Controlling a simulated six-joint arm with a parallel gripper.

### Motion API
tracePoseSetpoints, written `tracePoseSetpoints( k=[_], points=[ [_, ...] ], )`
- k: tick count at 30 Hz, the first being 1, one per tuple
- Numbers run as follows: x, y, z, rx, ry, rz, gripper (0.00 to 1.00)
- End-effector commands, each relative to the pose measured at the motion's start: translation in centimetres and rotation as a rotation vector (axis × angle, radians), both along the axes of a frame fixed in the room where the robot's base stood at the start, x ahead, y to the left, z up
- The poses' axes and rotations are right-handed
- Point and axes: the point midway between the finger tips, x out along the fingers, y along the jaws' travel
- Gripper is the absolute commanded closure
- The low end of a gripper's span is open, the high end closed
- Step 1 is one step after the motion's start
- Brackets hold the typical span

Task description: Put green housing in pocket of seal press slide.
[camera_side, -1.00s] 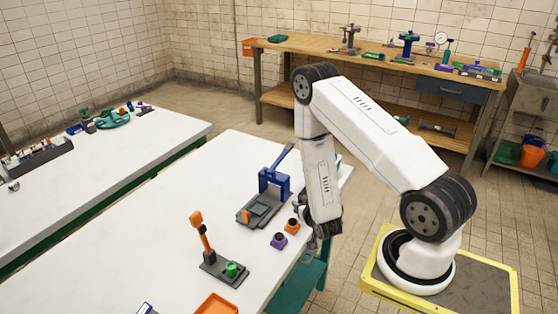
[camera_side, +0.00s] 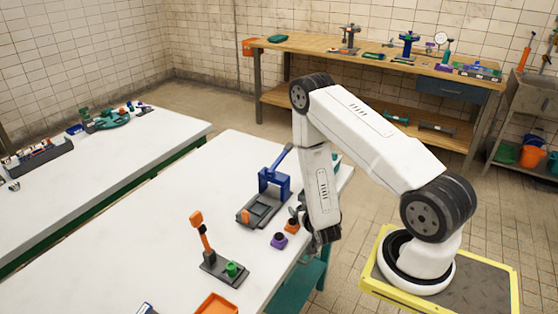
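A small green housing (camera_side: 232,269) sits on the dark base of a fixture with an upright orange lever (camera_side: 201,233), near the front of the white table. The blue seal press (camera_side: 273,180) stands farther back. Its grey slide (camera_side: 262,210) extends toward the front left, with an orange block at its near end; I see no green part on it. My gripper (camera_side: 298,222) is at the table's right edge, right of the slide and well away from the green housing. It is beside an orange housing (camera_side: 292,224), which it partly hides. Its fingers are too small and dark to read.
A purple housing (camera_side: 279,240) stands just left of my gripper. An orange tray (camera_side: 216,305) is at the bottom edge of the picture. The white table (camera_side: 150,240) is largely clear on its left side.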

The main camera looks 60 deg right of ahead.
Motion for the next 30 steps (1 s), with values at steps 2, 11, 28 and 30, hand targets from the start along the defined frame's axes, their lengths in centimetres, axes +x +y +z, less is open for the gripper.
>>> tracePoseSetpoints(
  k=[2,11,28,30],
  points=[
    [0.0,0.0,0.0,0.000,0.000,0.000,0.13],
    [-0.4,0.3,0.2,-0.001,0.001,0.000,0.13],
    [-4.5,4.3,2.6,0.001,0.002,0.003,0.13],
    [-4.9,4.6,2.8,0.001,0.002,0.002,0.13]
  ],
)
